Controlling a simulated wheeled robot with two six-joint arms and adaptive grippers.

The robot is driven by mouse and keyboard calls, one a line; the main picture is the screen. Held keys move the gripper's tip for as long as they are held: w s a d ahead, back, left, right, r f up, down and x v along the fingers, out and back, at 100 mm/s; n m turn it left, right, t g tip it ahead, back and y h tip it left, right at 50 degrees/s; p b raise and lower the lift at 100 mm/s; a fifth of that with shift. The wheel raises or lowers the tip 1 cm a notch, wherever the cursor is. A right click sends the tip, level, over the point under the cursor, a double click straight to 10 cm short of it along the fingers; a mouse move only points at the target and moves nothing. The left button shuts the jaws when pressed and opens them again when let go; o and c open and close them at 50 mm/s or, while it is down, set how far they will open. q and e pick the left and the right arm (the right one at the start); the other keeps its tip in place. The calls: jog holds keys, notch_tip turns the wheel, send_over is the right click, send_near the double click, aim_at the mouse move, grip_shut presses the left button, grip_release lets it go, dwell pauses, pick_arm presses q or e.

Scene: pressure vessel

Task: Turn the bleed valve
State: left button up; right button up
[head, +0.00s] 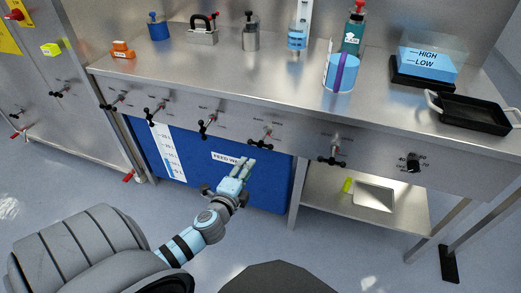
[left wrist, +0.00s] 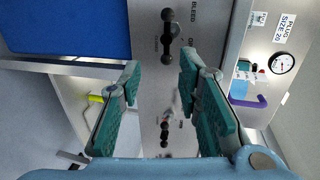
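The bleed valve is a black bar handle on the steel front panel, marked BLEED in the left wrist view (left wrist: 169,36). In the head view I take it to be the black handle (head: 261,142) above the right part of the blue tank. My left gripper (head: 248,163) is below and in front of that handle in the head view. In the left wrist view my left gripper (left wrist: 158,66) has its two green-padded fingers spread, with nothing between them. The handle lies just beyond the fingertips, apart from them. My right gripper is not in view.
Similar black handles line the panel, including one to the right (head: 332,157). The blue tank (head: 195,170) stands under the bench. A lower shelf (head: 320,200) holds a white tray. Bottles, a black pan (head: 475,114) and other items stand on the bench top.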

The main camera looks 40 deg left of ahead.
aim_at(261, 144)
pick_arm(q)
jog(key=x, duration=0.4)
jog(key=b+x, duration=0.1)
jog(key=x, duration=0.4)
jog(key=r+b+x, duration=0.1)
jog(key=x, duration=0.4)
jog(key=shift+w+a, duration=0.1)
jog(key=shift+w, duration=0.05)
jog(key=c, duration=0.7)
grip_shut()
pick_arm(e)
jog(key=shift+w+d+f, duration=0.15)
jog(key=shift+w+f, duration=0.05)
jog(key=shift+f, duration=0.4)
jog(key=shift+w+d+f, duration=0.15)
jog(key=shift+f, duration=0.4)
